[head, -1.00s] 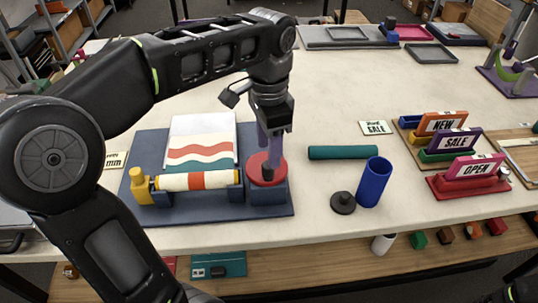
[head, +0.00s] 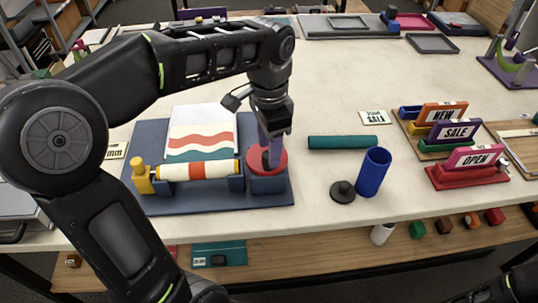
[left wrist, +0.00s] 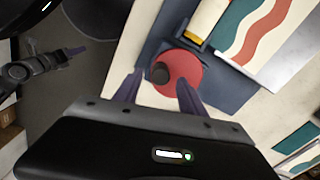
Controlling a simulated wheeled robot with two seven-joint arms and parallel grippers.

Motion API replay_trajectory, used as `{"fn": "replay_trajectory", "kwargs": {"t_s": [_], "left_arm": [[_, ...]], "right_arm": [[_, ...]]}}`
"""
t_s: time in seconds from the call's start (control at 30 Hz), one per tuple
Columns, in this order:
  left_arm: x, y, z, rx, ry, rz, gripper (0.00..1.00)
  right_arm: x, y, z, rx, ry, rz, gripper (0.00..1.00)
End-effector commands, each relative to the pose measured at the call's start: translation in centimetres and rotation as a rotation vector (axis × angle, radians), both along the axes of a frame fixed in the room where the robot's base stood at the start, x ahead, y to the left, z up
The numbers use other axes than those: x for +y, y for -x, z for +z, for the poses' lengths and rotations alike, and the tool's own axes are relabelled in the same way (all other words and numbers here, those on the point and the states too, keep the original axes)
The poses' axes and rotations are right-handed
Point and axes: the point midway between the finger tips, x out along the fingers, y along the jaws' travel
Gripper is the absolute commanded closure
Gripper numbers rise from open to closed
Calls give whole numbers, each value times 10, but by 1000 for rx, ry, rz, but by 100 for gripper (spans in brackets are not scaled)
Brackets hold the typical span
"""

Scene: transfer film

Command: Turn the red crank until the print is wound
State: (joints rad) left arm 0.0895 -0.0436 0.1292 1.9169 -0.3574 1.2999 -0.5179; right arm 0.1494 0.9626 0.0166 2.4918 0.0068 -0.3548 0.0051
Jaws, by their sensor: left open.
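The red crank (head: 254,162) is a round disc on a dark blue block at the right end of the roller stand. A dark knob (left wrist: 160,73) stands off-centre on the disc in the left wrist view. My left gripper (head: 269,150) points down over the crank; its purple fingers are open. In the left wrist view the fingertips (left wrist: 158,84) lie on either side of the knob; contact cannot be told. The roller (head: 197,170) carries cream and red film, with a yellow end piece at left. The striped print sheet (head: 201,137) lies behind it. My right gripper is not visible.
Several sign stamps, including the red OPEN one (head: 467,178), sit farther right. The table centre behind is clear.

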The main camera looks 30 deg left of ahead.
Motion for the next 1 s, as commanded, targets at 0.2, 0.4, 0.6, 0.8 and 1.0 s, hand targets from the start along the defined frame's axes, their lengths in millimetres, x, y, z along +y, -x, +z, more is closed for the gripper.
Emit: {"fn": "replay_trajectory", "kwargs": {"t_s": [0.2,0.4,0.6,0.8,1.0], "left_arm": [[1,0,-29,3,-1,0,52],[0,0,-37,0,0,0,52],[0,0,-37,0,0,1,54],[0,0,-36,0,0,1,71],[0,0,-36,0,0,1,87]], "right_arm": [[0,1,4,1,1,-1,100],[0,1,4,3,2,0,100],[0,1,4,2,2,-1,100],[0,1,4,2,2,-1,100],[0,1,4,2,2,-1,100]]}}
